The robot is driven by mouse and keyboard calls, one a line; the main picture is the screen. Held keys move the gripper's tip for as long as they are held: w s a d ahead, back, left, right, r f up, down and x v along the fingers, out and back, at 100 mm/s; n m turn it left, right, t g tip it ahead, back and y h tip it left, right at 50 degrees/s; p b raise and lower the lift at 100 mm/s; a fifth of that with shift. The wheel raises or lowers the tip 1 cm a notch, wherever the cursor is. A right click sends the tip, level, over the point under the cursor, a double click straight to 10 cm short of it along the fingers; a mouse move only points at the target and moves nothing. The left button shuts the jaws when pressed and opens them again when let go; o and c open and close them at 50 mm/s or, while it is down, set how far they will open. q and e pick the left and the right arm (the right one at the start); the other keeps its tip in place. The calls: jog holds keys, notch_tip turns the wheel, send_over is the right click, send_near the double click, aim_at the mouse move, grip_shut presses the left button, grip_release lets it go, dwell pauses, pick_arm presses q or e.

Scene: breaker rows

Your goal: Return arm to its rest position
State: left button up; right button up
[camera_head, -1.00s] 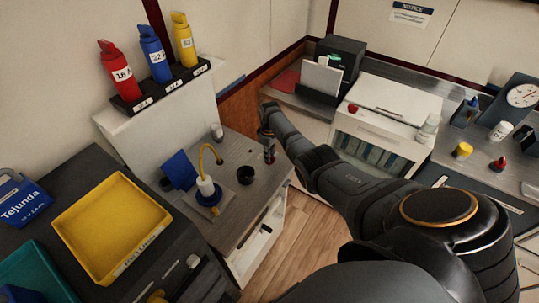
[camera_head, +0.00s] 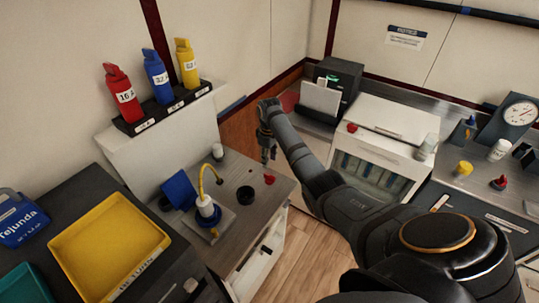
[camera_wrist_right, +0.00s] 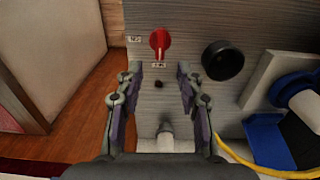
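My right arm reaches from the lower right of the head view to the counter. Its gripper (camera_head: 268,157) hangs near the counter's right edge, close to a red knob (camera_head: 269,180). In the right wrist view the two fingers of the right gripper (camera_wrist_right: 159,68) stand apart with nothing between them. My left gripper is not in view.
On the counter stand a black round cup (camera_head: 245,193), a white device with a yellow cable (camera_head: 206,207) and a blue panel (camera_head: 179,190). A yellow tray (camera_head: 108,246) is at left. Wooden floor (camera_head: 312,247) is clear.

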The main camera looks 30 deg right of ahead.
notch_tip(320, 180, up, 3)
jog(key=shift+f, duration=0.15)
dwell(0.4)
